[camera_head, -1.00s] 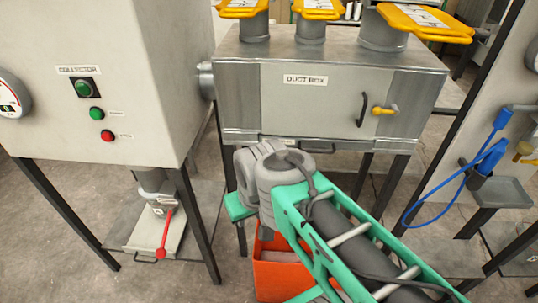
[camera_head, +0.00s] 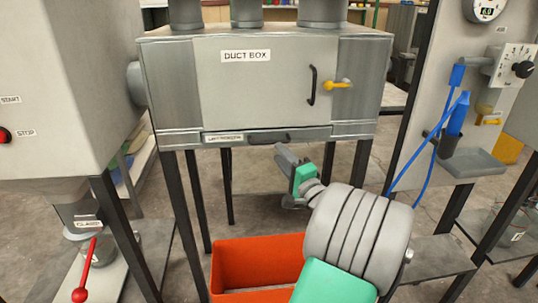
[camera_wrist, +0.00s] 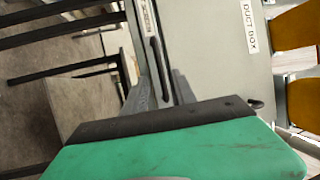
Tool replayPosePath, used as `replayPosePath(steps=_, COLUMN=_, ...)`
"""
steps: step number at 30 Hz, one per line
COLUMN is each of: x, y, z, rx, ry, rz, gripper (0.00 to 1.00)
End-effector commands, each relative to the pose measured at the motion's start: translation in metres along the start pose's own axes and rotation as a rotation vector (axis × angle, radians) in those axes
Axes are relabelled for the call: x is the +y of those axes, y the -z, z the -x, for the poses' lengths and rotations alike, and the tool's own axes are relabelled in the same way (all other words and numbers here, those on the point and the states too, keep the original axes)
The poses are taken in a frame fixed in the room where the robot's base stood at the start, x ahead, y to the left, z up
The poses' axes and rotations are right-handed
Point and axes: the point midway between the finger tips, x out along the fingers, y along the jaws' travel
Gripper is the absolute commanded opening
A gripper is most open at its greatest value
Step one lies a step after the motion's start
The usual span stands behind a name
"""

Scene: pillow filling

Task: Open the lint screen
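The lint screen (camera_head: 222,138) is a flat, labelled grey drawer front along the bottom of the duct box (camera_head: 225,85). It looks shut, flush with the box. Its dark bar handle (camera_head: 268,137) also shows in the wrist view (camera_wrist: 158,65). My gripper (camera_head: 282,155) is just in front of and below the handle's right end. In the wrist view my gripper (camera_wrist: 160,85) has its two grey fingers apart, with the end of the handle lying in line with the gap between them. I cannot tell whether a finger touches the handle.
The duct box door has a black handle (camera_head: 312,85) and a yellow latch (camera_head: 340,84) above the drawer. An orange bin (camera_head: 255,262) stands on the floor below. The collector (camera_head: 65,90) is at left; a panel with a blue tool (camera_head: 457,115) is at right.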

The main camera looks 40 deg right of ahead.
Motion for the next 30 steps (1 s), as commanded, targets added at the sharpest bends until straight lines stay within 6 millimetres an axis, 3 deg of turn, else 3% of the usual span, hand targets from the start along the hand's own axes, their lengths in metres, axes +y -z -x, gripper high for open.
replayPosePath(steps=6, x=-0.003, y=-0.004, z=-0.045, rx=-0.008, ry=-0.001, rz=0.005, gripper=0.33)
replayPosePath(steps=10, x=-0.002, y=-0.002, z=-0.061, rx=-0.005, ry=-0.002, rz=0.005, gripper=0.33)
replayPosePath(steps=19, x=-0.001, y=-0.002, z=-0.066, rx=-0.004, ry=-0.003, rz=0.007, gripper=0.33)
replayPosePath(steps=30, x=-0.001, y=-0.002, z=-0.066, rx=-0.004, ry=-0.003, rz=0.007, gripper=0.02)
